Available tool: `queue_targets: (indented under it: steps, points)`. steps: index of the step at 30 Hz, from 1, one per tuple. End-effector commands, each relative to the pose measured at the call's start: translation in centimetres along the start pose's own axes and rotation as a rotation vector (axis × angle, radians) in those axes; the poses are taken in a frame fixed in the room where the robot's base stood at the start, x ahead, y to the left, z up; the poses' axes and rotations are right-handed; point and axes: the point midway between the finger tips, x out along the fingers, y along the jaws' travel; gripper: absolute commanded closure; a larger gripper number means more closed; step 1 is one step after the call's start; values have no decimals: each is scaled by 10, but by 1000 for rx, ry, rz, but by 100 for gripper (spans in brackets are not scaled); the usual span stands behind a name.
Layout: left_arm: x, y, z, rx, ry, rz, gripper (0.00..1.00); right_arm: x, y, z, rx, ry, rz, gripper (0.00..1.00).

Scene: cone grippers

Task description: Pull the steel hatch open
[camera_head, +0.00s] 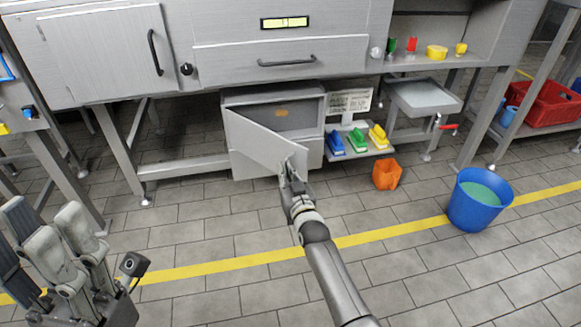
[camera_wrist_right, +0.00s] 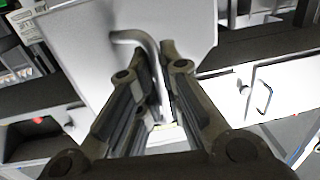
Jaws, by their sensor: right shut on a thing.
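The steel hatch (camera_head: 255,142) is a plain grey door on a low box under the bench. It stands partly open, its right side swung out from the box and its left side near the frame. My right gripper (camera_head: 291,180) is at the door's free right edge. In the right wrist view the right gripper (camera_wrist_right: 152,85) is shut around a bent metal handle (camera_wrist_right: 128,36) on the pale hatch panel (camera_wrist_right: 95,40). My left gripper (camera_head: 60,240) is at the lower left, away from the hatch; its finger gap is unclear.
The box interior (camera_head: 300,118) is dark, with a small orange patch. Right of it, a low shelf holds several coloured brushes (camera_head: 357,139). An orange container (camera_head: 387,174) and a blue bucket (camera_head: 480,200) stand on the floor. Tiled floor in front is mostly clear.

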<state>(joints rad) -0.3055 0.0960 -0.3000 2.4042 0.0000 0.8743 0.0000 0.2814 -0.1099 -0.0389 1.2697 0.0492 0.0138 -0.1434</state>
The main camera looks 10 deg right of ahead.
Motion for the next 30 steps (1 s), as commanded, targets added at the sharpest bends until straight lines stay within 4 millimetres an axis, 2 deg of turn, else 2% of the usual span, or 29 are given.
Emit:
queue_targets:
  steps: [18, 19, 24, 30]
  points:
    - [-2, 0, -1, -2, -12, -5, 60, -1, -5, -1, -1, 2, 18, 100]
    - [-2, 0, -1, -2, -12, -5, 60, -1, -5, -1, -1, 2, 17, 90]
    - [-2, 0, -1, -3, -12, -5, 60, -1, -5, -1, -1, 2, 17, 70]
    - [-2, 0, -1, -3, -13, -5, 60, -1, -5, 0, 0, 1, 17, 70]
